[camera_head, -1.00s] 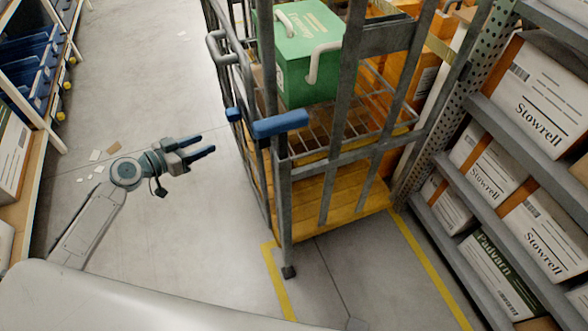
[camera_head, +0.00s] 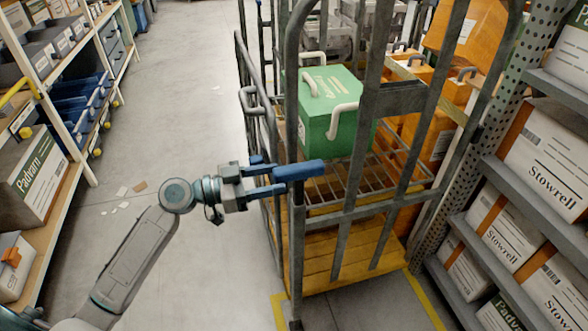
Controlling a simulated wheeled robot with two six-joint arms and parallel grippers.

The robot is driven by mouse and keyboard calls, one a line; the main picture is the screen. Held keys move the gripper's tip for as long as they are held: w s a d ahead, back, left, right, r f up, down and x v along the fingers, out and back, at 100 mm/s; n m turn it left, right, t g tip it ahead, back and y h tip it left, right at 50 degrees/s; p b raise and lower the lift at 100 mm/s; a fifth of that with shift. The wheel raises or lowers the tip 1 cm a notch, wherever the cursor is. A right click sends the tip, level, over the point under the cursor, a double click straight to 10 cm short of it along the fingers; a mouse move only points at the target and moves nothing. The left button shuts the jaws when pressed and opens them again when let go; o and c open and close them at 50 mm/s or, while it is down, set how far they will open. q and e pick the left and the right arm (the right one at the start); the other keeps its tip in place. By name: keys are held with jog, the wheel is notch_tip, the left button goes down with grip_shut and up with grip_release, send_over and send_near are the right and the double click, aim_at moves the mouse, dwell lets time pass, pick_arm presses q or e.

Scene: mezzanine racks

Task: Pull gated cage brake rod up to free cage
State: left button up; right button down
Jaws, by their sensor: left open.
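The grey roll cage (camera_head: 370,100) stands right of centre, with a yellow-orange slatted base and a gate frame (camera_head: 246,98) at its left side. My right gripper is not in view.
A shelf with Stowrell boxes (camera_head: 545,150) stands close on the right. A rack with bins and a Padvarn box (camera_head: 38,178) lines the left. The aisle floor (camera_head: 190,70) between is mostly clear.

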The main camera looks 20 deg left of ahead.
aim_at(294, 174)
pick_arm(q)
jog(key=p+x, duration=0.1)
jog(key=x, duration=0.3)
jog(key=shift+r+p, duration=0.15)
jog(key=shift+p, duration=0.2)
jog(key=shift+x, duration=0.85)
jog(key=shift+c, duration=0.4)
